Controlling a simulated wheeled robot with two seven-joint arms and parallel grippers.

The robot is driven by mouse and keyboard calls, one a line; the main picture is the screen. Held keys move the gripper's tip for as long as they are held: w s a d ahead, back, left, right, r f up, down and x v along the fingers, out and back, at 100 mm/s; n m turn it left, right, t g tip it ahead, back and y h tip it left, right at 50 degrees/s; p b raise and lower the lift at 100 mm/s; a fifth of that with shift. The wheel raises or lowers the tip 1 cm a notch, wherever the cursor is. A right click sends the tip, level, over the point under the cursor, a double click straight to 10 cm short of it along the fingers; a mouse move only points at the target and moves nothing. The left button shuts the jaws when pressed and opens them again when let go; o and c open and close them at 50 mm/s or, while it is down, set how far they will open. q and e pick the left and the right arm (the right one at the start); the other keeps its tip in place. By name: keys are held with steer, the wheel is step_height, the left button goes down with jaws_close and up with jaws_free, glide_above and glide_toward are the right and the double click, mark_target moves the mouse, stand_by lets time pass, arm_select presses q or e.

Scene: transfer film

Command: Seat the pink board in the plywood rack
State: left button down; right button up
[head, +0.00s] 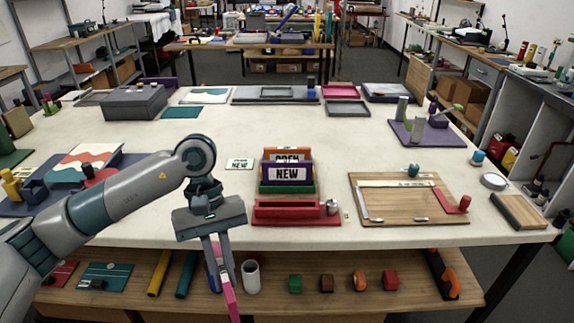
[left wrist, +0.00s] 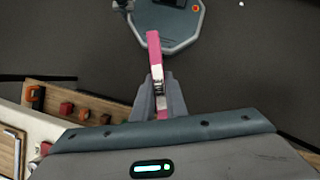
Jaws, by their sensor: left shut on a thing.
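My left gripper (head: 222,275) hangs in front of the table's near edge, pointing down, and is shut on the pink board (head: 230,298). The board is a thin strip seen edge-on, its lower end at the bottom of the head view. In the left wrist view the pink board (left wrist: 153,45) sticks out beyond the fingers (left wrist: 158,92), with a pale band near them. A flat plywood panel (head: 385,190) with pale strips lies on the table at right. My right gripper is not in view.
A red tray (head: 296,218) and an upright purple NEW sign (head: 287,175) stand mid-table. The wooden lower shelf (head: 330,305) holds a white cup (head: 251,276), several coloured blocks and tubes close to my left gripper. The pale tabletop (head: 310,240) is clear along its front edge.

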arm_select(q)
steer(key=s+a+f+m+y, duration=0.1)
steer(key=a+m, duration=0.3)
steer(key=a, duration=0.4)
steer(key=shift+s+f+y, duration=0.4)
steer(key=shift+s+f, duration=0.15)
steer(key=shift+s, duration=0.15)
steer(key=shift+w, duration=0.15)
